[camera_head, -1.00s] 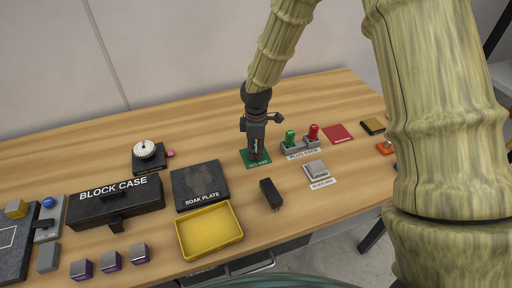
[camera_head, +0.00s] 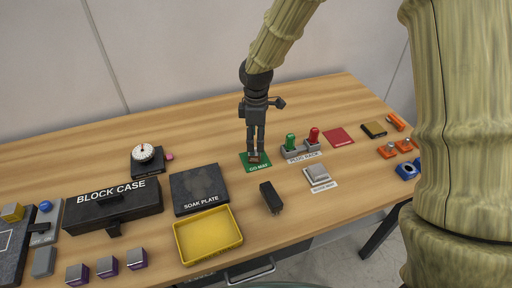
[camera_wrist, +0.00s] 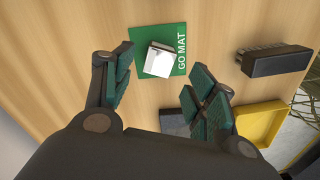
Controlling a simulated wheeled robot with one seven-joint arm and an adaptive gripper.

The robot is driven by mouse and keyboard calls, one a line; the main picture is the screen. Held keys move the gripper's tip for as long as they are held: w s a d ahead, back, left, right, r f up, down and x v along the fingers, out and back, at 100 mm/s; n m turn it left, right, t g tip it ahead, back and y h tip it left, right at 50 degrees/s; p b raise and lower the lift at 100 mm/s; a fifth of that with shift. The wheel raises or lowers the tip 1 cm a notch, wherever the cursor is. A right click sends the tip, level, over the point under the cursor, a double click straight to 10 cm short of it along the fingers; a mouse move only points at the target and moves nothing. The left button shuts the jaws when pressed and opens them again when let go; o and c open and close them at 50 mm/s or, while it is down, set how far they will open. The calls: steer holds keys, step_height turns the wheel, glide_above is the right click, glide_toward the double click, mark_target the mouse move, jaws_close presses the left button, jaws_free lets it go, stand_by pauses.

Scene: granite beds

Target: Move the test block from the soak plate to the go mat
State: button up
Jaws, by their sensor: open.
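The test block, a small block with a bright, shiny top in the wrist view (camera_wrist: 158,60), rests on the green go mat (camera_wrist: 137,38). In the head view the block (camera_head: 254,160) looks brownish and the go mat (camera_head: 264,167) lies around it. My gripper (camera_head: 255,150) is above the block with its fingers apart; in the wrist view the open fingers (camera_wrist: 157,97) stand either side of and short of the block, not touching it. The dark soak plate (camera_head: 188,196) is bare, with a damp-looking patch.
A yellow tray (camera_head: 178,250) and a black brush-like block (camera_head: 271,197) lie nearer the front edge. The plug rack (camera_head: 300,154) with green and red plugs stands right of the mat. The block case (camera_head: 113,206) is at left. Bare wood lies behind the mat.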

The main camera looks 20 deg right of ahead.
steer(key=shift+r+b, duration=0.45)
steer(key=shift+r, duration=2.5)
